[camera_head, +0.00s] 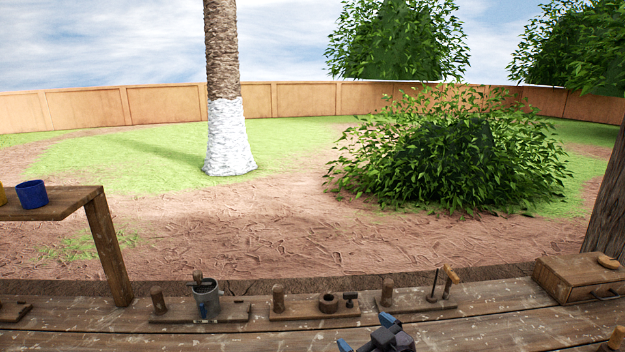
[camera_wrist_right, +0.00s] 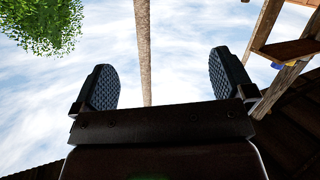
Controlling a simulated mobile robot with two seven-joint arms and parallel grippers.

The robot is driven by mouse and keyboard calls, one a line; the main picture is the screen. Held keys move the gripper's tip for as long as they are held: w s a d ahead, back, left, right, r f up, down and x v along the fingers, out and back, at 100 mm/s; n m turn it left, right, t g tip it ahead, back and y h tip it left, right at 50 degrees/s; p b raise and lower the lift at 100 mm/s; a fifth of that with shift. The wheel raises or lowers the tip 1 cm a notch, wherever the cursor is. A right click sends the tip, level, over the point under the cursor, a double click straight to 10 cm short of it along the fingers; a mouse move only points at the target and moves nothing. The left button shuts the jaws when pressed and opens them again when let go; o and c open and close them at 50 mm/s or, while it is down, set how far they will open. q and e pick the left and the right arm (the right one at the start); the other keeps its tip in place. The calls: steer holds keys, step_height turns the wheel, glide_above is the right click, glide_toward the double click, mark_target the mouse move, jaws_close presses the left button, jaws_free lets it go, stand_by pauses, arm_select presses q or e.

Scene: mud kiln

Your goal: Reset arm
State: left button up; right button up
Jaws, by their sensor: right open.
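My right gripper (camera_head: 366,334) shows at the bottom edge of the head view, just right of the middle, in front of the wooden workbench (camera_head: 480,330). In the right wrist view the same gripper (camera_wrist_right: 160,88) has its two dark ridged fingers wide apart. Nothing is between them but sky and a far tree trunk (camera_wrist_right: 144,50). My left gripper is in neither view.
On the bench stand a grey metal cup (camera_head: 206,298), wooden blocks with pegs (camera_head: 314,309), a small tool stand (camera_head: 420,300) and a wooden box (camera_head: 580,277) at the right. A raised shelf (camera_head: 60,203) with a blue cup (camera_head: 32,194) is at the left.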

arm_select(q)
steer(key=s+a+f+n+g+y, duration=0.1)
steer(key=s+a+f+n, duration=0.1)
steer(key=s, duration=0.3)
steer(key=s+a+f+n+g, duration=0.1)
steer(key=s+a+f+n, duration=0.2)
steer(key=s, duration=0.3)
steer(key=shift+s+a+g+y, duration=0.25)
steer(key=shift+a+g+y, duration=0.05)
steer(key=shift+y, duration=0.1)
arm_select(e)
steer(key=s+d+f+m+h, duration=0.2)
steer(key=s+d+f, duration=0.3)
steer(key=s, duration=0.3)
steer(key=s+d+f+m+g+h, duration=0.1)
steer(key=s+d+f+m+h, duration=0.1)
steer(key=s+d+f, duration=0.4)
steer(key=s+d+f+m+h, duration=0.2)
steer(key=s+d+f, duration=0.3)
steer(key=s, duration=0.6)
steer(key=shift+s+d+f+g+h, duration=0.2)
steer(key=shift+d+f+g+h, duration=0.15)
steer(key=shift+f+g+h, duration=0.1)
